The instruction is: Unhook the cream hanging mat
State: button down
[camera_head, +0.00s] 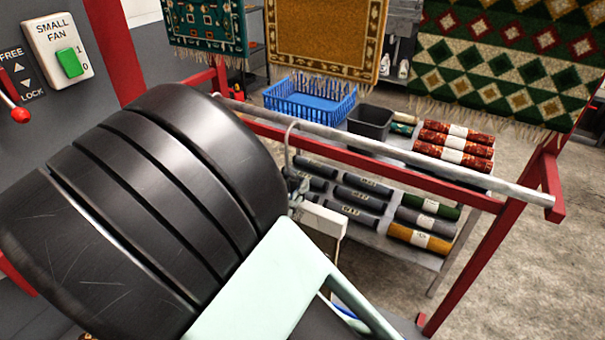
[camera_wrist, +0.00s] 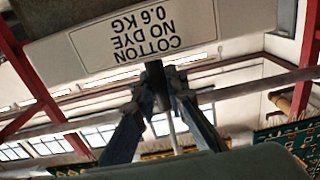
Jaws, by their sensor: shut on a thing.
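The cream hanging mat (camera_head: 322,219) shows as a pale bar just beyond my arm in the head view; most of it is hidden. In the wrist view, its cream face (camera_wrist: 215,25) fills the top and bears an upside-down label, "COTTON NO DYE 0.6 KG". A thin grey hook (camera_head: 287,150) rises above it to the metal rail (camera_head: 400,153); its top overlaps the rail, and I cannot tell whether it bears on it. My gripper (camera_wrist: 158,88) is shut on a dark tab at the mat's edge. In the head view my arm partly hides the gripper.
Behind the rail, a shelf holds rolled rugs (camera_head: 455,145), a blue basket (camera_head: 308,100) and a dark bin (camera_head: 370,122). Patterned rugs (camera_head: 325,38) hang at the back. A red post (camera_head: 480,250) stands right. A switch panel (camera_head: 58,48) is at upper left.

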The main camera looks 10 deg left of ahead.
jog(key=shift+p+v, duration=0.35)
jog(key=shift+v, duration=2.6)
